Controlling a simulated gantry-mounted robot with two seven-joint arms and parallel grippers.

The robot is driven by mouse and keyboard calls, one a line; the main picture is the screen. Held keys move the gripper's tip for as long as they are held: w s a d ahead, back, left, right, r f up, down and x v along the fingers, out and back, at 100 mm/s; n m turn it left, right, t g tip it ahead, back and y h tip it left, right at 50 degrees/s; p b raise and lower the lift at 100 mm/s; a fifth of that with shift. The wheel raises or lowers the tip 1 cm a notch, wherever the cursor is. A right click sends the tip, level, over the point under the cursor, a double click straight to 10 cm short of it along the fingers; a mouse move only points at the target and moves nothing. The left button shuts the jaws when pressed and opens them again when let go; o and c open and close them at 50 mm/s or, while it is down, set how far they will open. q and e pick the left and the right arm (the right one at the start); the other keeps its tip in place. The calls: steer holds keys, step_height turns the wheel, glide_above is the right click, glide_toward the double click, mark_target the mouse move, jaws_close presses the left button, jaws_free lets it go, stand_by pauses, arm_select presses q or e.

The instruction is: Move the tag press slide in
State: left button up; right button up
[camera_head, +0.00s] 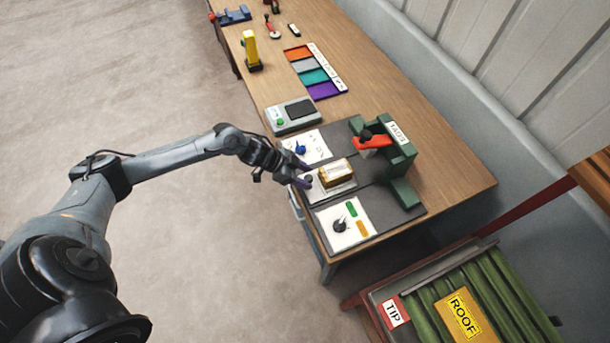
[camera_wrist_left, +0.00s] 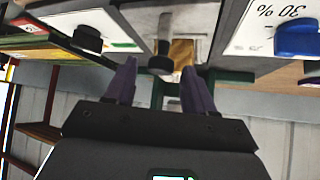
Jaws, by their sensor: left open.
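The tag press (camera_head: 405,163) is a dark green frame with a red lever and a tag sign, on a dark base board on the bench. Its slide (camera_head: 343,187) is a pale plate in front of the frame, with a brass-coloured block (camera_head: 337,171) on it. The slide's dark round knob (camera_head: 309,181) faces the bench's front edge. My left gripper (camera_head: 302,174) is open at the knob. In the left wrist view the knob (camera_wrist_left: 160,65) shows between the two purple fingertips (camera_wrist_left: 160,72); contact cannot be told.
White dial panels with a blue knob (camera_head: 300,147) and a black knob (camera_head: 341,226) flank the slide closely. A grey scale-like box (camera_head: 293,115) and coloured trays (camera_head: 313,72) lie farther along the bench. A green-slatted rack (camera_head: 490,285) stands at lower right.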

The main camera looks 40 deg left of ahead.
arm_select(q)
steer(key=shift+w+d+f, duration=0.15)
steer(key=shift+c, duration=0.3)
jaws_close()
